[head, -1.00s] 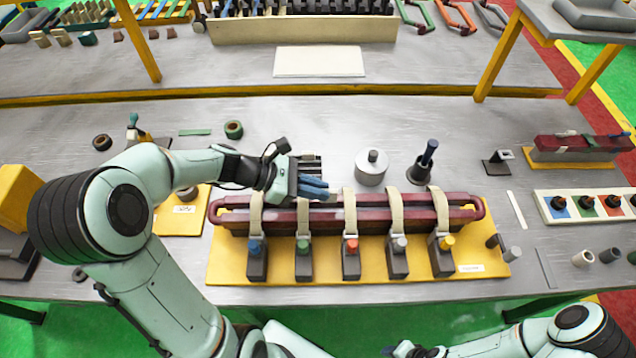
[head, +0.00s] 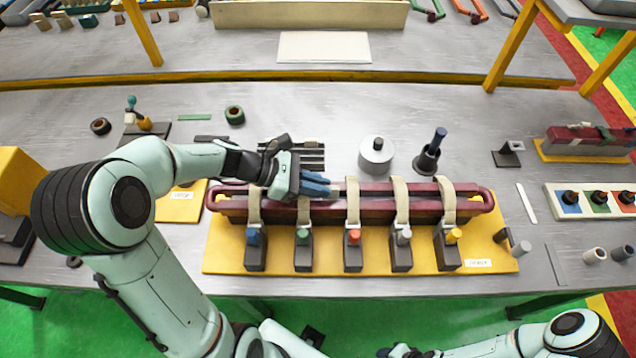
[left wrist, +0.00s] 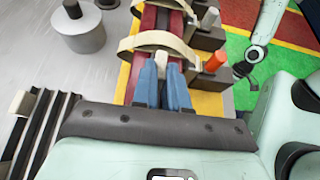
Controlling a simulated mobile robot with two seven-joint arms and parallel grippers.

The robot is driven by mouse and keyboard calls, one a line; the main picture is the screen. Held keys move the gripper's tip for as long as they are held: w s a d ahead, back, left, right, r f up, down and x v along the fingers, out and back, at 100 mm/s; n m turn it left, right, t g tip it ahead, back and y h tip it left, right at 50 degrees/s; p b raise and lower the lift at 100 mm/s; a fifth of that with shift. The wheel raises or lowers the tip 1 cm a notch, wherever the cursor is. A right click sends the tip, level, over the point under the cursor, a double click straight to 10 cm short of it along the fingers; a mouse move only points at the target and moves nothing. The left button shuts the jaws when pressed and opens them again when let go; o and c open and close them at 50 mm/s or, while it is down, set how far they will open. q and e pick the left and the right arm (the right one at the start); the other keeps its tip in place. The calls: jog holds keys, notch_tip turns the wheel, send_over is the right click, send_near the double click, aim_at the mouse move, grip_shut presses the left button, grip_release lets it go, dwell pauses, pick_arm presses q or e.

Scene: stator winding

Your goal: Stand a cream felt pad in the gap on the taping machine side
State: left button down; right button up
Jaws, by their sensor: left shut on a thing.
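My left gripper (head: 328,188) is shut on a small cream piece, apparently a felt pad, between its blue fingertips. The pad (left wrist: 160,60) shows only as a pale sliver between the fingertips in the left wrist view. The fingers are over the maroon coil (head: 375,187), between the green-knobbed and red-knobbed clamps. I cannot tell whether the pad touches the coil or is in the gap between its long sides. A dark slotted rack (head: 312,155) lies behind the gripper; a cream piece (left wrist: 22,103) is at it in the left wrist view. My right gripper (head: 400,351) is at the bottom edge, its fingers unclear.
The coil is strapped on a yellow board (head: 225,245) by several clamps with cream straps (head: 353,205). A grey cylinder (head: 376,157) and a dark cup with a blue-handled tool (head: 430,155) stand behind it. Bare tabletop (head: 480,130) lies to the right rear.

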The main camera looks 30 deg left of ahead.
pick_arm(q)
jog(key=c, duration=1.1)
grip_release()
jog(key=v, duration=1.3)
jog(key=shift+s+a+r, duration=0.1)
jog(key=shift+a, duration=0.05)
